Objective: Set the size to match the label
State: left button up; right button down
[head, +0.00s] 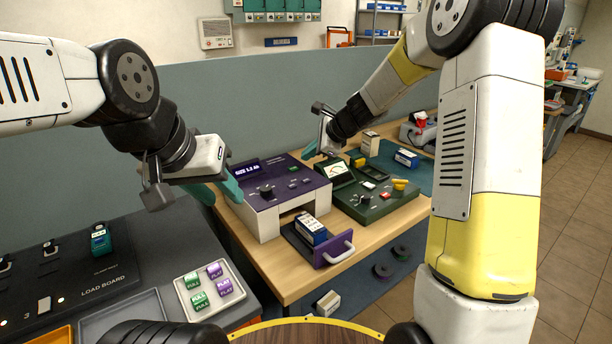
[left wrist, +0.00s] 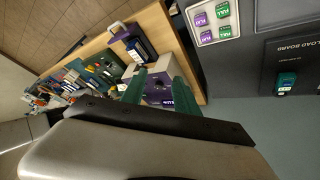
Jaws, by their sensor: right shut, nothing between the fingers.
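The purple and white machine (head: 290,185) stands on the wooden bench with a lit display (head: 247,171). The display seems to start with "SIZE"; the rest is too small to read surely. A black knob (head: 266,191) sits on its top. Its drawer (head: 331,254) is pulled out and holds a blue battery block (head: 311,230) with a white label, too small to read. My left gripper (head: 222,190) is open and empty just left of the machine; its green fingers (left wrist: 157,75) are apart in the left wrist view. My right gripper (head: 318,149) is shut and empty behind the green tester.
The green tester (head: 376,203) with a dial and buttons stands right of the machine. Boxes (head: 370,143) stand behind it. A white tray (head: 240,290) of green and purple blocks and the load board (head: 100,280) are at left. A grey partition rises behind.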

pick_arm(q)
grip_shut()
dwell(1.8)
